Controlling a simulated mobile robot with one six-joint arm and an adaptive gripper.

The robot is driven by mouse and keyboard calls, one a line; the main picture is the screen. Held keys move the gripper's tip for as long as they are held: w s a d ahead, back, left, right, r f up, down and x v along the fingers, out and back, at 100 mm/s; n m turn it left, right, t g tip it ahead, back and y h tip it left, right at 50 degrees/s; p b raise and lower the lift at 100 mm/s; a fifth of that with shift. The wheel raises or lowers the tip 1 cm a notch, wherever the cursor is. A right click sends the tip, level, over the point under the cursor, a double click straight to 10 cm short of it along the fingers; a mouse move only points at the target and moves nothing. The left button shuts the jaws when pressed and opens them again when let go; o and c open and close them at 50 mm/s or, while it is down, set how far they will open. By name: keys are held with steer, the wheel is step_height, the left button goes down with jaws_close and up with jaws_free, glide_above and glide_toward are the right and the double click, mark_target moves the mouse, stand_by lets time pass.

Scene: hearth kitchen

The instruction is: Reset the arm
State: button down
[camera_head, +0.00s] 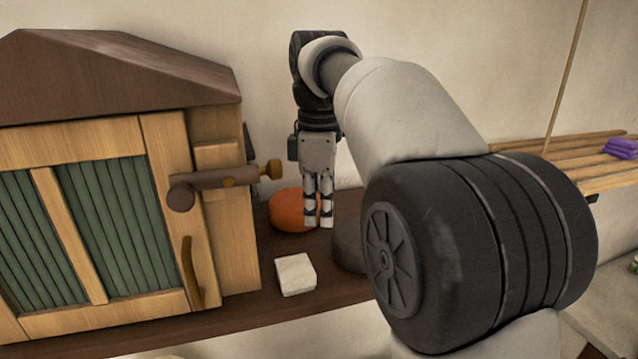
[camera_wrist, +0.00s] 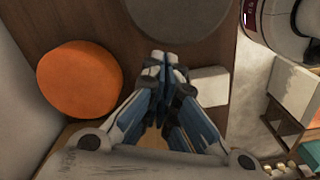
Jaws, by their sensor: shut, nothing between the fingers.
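My gripper (camera_head: 319,222) points straight down above the brown wooden shelf (camera_head: 330,289), its fingers together and empty. In the head view it hangs in front of an orange round object (camera_head: 288,211). In the wrist view my gripper (camera_wrist: 166,60) is seen from above, fingertips together, between the orange object (camera_wrist: 79,79) and a white block (camera_wrist: 209,87). My arm reaches in from the right of the head view and bends down at the wrist.
A wooden cabinet (camera_head: 155,205) with green slatted panels and a latch (camera_head: 225,182) stands close left. A white block (camera_head: 295,274) and a dark grey round object (camera_head: 349,248) lie on the shelf. A slatted rack (camera_head: 575,160) holds purple cloth (camera_head: 622,147) at right.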

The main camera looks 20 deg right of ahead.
step_height(320, 180, up, 6)
steer(key=s+m+t, duration=0.2)
steer(key=s+m, duration=0.3)
steer(key=s, duration=0.2)
steer(key=s+a+f+m+t, duration=0.3)
steer(key=s+f+m, duration=0.5)
steer(key=s+f, duration=0.85)
step_height(320, 180, down, 32)
steer(key=s+d+b, duration=0.1)
steer(key=b, duration=2.8)
steer(key=shift+s+d, duration=0.25)
steer(key=shift+s, duration=0.1)
